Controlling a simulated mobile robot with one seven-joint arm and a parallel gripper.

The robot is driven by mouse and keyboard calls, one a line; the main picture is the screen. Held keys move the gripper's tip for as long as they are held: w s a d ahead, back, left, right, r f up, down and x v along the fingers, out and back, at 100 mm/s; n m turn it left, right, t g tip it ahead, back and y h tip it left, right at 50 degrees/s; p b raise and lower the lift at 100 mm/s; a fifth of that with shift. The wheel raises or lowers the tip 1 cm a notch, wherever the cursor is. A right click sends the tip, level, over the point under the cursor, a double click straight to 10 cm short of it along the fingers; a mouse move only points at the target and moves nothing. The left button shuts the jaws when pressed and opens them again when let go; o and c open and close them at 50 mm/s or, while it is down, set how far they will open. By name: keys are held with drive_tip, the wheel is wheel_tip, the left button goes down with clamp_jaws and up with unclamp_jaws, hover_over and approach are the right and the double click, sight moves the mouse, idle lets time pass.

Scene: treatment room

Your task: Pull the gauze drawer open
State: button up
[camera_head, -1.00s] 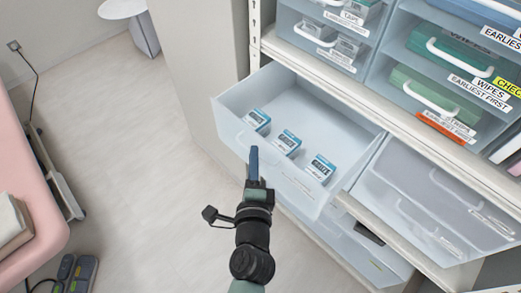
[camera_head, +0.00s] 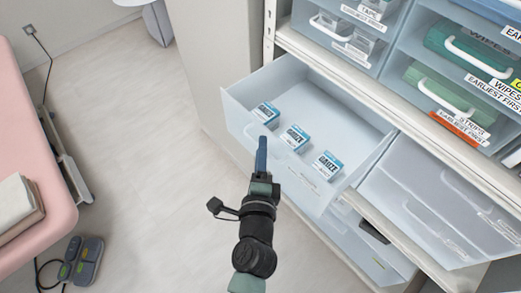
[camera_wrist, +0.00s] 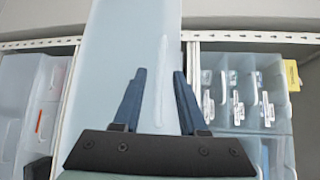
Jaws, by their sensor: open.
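The gauze drawer (camera_head: 340,106), a pale translucent bin holding 3 blue-and-white gauze boxes (camera_head: 294,137), stands pulled well out of the shelf unit in the head view. My gripper (camera_head: 261,142) is outside its front panel, toward the left part. In the wrist view my gripper (camera_wrist: 161,75) shows two blue fingers spread apart, with a pale strip, perhaps the drawer's handle (camera_wrist: 162,80), seen between them against the pale panel. The fingers are not closed on it. Whether they touch the drawer is unclear.
Closed bins of tape (camera_head: 345,38) and wipes (camera_head: 470,48) sit above. Another clear bin (camera_head: 430,205) is to the right. A pink couch (camera_head: 35,130) stands at the left, with a foot pedal (camera_head: 82,262) on the floor. The floor between is clear.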

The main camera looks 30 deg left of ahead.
drive_tip(key=b+v, duration=0.4)
drive_tip(key=v, duration=0.9)
drive_tip(key=shift+w+r, duration=0.1)
drive_tip(key=w+d+r+n+t+p, duration=0.1)
drive_tip(key=w+r+n+t+p, duration=0.3)
drive_tip(key=r, duration=1.1)
drive_tip(key=w+d+r+n+t, duration=0.15)
drive_tip(key=w+r+n, duration=0.55)
drive_tip(key=r, duration=0.7)
drive_tip(key=s+d+r+n+t+h, duration=0.1)
drive_tip(key=d+r+t+h, duration=0.1)
drive_tip(key=r, duration=0.7)
drive_tip(key=s+d+r+n+t+h+p, duration=0.1)
drive_tip(key=d+r, duration=0.3)
drive_tip(key=r, duration=0.5)
drive_tip(key=s+d+r+n+t+h+p, duration=0.1)
drive_tip(key=s+d+r+t+h, duration=0.1)
drive_tip(key=r, duration=0.8)
drive_tip(key=shift+s+d+t+h, duration=0.25)
drive_tip(key=shift+d+t+h, duration=0.2)
drive_tip(key=shift+t+h, duration=0.65)
